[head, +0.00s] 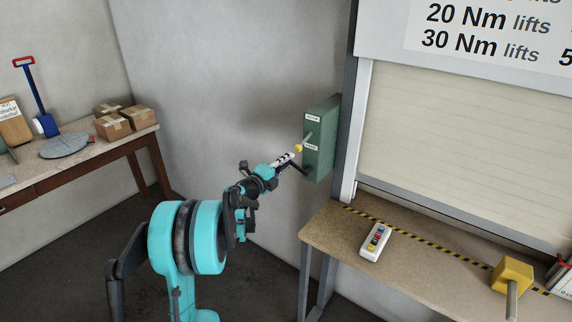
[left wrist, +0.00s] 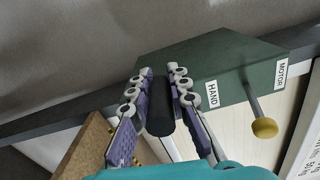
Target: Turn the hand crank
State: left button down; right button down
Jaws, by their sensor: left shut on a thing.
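A green box (head: 322,150) is mounted on the wall beside the shutter, and it also shows in the left wrist view (left wrist: 225,60) with HAND and MOTOR labels. A metal lever with a yellow knob (left wrist: 264,128) sticks out of it. The dark crank (head: 293,166) is at the box's lower front, partly hidden by my fingers in the head view. My left gripper (head: 286,159) is shut on the crank's black handle (left wrist: 160,112), which lies between the two fingers. The yellow knob is close beside the fingertips in the head view. My right gripper is not in view.
A roller shutter (head: 460,140) stands right of the box. A left bench (head: 70,172) holds cardboard boxes (head: 113,127) and a blue shovel (head: 46,124).

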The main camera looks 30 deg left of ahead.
pick_arm(q)
jog(key=r+m, duration=0.1)
jog(key=m, duration=0.1)
jog(key=d+r+m+p, duration=0.1)
jog(key=shift+d+r+m, duration=0.1)
jog(key=shift+r+m, duration=0.1)
jog(key=shift+m, duration=0.2)
jog(key=d+m, duration=0.1)
jog(key=m, duration=0.1)
jog(key=d+r+m, duration=0.1)
jog(key=m, duration=0.1)
jog(key=d+r+m+p, duration=0.1)
jog(key=m, duration=0.1)
jog(key=shift+s+d+r, duration=0.1)
jog(key=shift+s+r, duration=0.05)
jog(key=shift+s+d+r+m, duration=0.15)
jog(key=shift+d+m, duration=0.65)
jog(key=shift+m, duration=0.4)
jog(key=c, duration=1.4)
grip_release()
